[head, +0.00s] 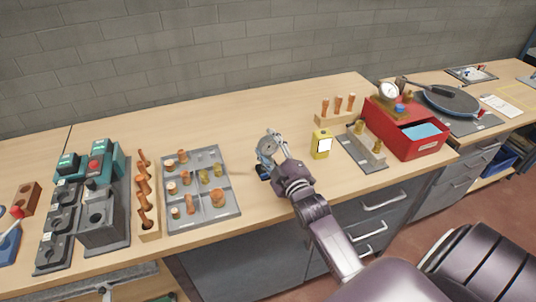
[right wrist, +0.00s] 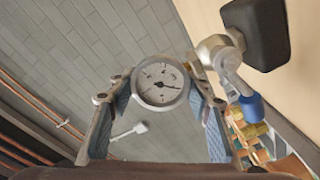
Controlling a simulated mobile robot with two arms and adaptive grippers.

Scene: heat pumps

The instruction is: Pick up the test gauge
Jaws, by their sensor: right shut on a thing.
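The test gauge (head: 267,147) has a round white dial with a metal rim. My right gripper (head: 272,153) is shut on it above the middle of the bench. In the right wrist view the gauge (right wrist: 160,85) sits between the two blue-padded fingers (right wrist: 160,105), its dial facing the camera. Metal fittings with a blue collar (right wrist: 251,105) and a dark block (right wrist: 257,32) show to its right. The gripper hides part of the gauge in the head view. My left gripper is out of view.
A yellow device (head: 321,145) stands right of my gripper, near a grey fixture (head: 365,158) and a red toolbox (head: 410,140). A grey tray of fittings (head: 213,155) lies left. The bench behind my gripper is clear.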

